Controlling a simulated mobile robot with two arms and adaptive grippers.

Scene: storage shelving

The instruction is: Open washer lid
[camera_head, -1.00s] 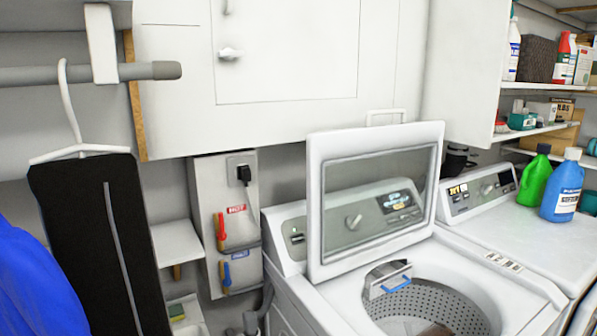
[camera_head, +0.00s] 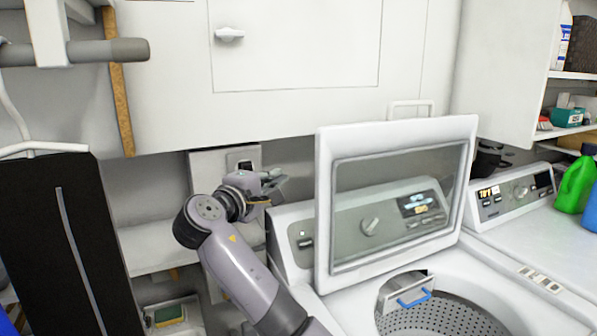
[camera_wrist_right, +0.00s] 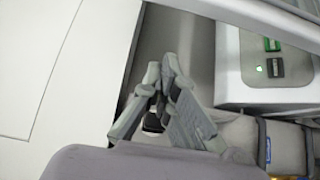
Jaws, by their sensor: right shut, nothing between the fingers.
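The washer lid (camera_head: 325,200), a white frame around a clear pane, stands raised and nearly upright at the back of the white washer (camera_head: 345,300). The open tub (camera_head: 440,318) shows below it, with a blue-handled piece at its rim. My right gripper (camera_head: 275,182) is left of the lid, apart from it, near the wall box. In the right wrist view its fingers (camera_wrist_right: 162,75) are together with nothing between them. My left gripper is out of view.
White cabinets (camera_head: 300,45) hang close above the lid and my right gripper. A second machine (camera_head: 535,225) stands at right with green and blue bottles on it. A black garment (camera_head: 60,240) hangs at left.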

